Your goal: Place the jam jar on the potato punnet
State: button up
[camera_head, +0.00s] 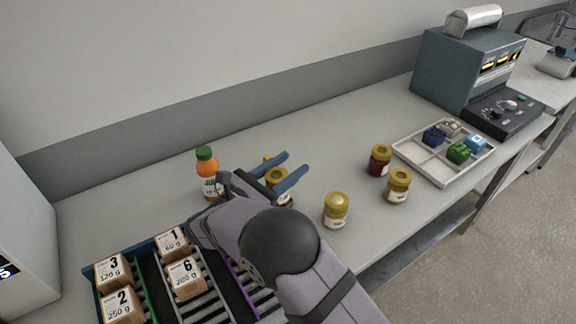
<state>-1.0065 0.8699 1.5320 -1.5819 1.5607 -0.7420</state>
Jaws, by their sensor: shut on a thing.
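My gripper (293,166), with two blue fingers, is shut on a yellow-lidded jar (277,175) over the middle of the bench. My arm hides much of this jar, so I cannot tell its contents for certain. A dark red jar with a yellow lid (380,161), which looks like jam, stands to the right of the gripper. I cannot make out a potato punnet in this view; my arm covers part of the bench.
Yellow-lidded jars stand at the front (335,211) and right (398,186). An orange juice bottle (207,174) is left of the gripper. A rack with numbered boxes (186,277) is front left. A divided tray (439,178) and a blue-grey device (466,68) stand right.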

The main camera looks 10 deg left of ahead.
jog(key=o, duration=1.4)
jog(key=shift+c, duration=0.2)
jog(key=b+v, duration=0.3)
jog(key=v, duration=0.9)
jog(key=shift+r, duration=0.1)
